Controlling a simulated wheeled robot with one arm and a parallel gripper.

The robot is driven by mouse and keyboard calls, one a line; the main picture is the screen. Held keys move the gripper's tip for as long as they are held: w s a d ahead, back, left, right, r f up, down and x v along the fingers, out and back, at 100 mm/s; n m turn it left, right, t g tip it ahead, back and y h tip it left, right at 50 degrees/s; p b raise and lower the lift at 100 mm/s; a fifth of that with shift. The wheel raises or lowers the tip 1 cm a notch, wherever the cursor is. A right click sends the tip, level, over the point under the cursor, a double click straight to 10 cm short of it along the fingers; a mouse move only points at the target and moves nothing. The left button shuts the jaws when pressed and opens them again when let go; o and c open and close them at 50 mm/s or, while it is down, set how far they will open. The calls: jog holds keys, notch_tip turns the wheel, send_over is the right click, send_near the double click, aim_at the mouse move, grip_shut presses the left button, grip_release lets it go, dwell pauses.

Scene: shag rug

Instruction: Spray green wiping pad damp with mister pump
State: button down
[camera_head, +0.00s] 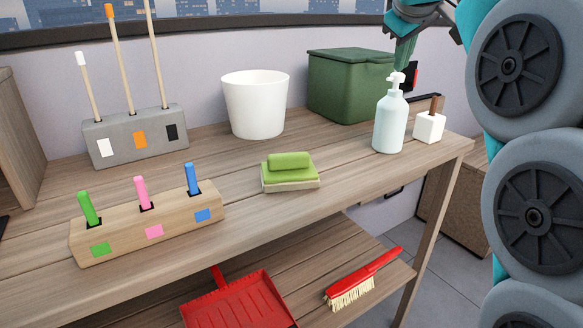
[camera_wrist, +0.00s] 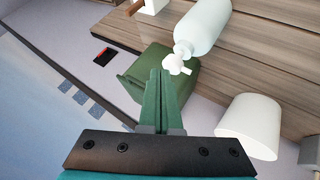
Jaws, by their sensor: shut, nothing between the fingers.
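The mister pump (camera_head: 390,123) is a pale bottle with a white pump head, standing upright near the right end of the upper shelf. The green wiping pad (camera_head: 290,160) lies on a cream base (camera_head: 291,185) in the middle of that shelf, left of the bottle. My gripper (camera_head: 402,66) is shut and empty, its fingers pointing down just above the pump head. In the wrist view my shut fingers (camera_wrist: 162,72) end close beside the white pump head (camera_wrist: 177,62) of the bottle (camera_wrist: 206,26). I cannot tell whether they touch it. The pad is not in the wrist view.
A green lidded bin (camera_head: 345,90) stands behind the bottle, and a white bucket (camera_head: 255,105) to its left. A small white block (camera_head: 429,128) is close on the bottle's right. Two holders with coloured sticks are at left. A red dustpan (camera_head: 238,302) and brush (camera_head: 362,280) lie below.

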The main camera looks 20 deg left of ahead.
aim_at(400, 77)
jog(key=shift+r+p, duration=2.9)
jog(key=shift+r, duration=0.15)
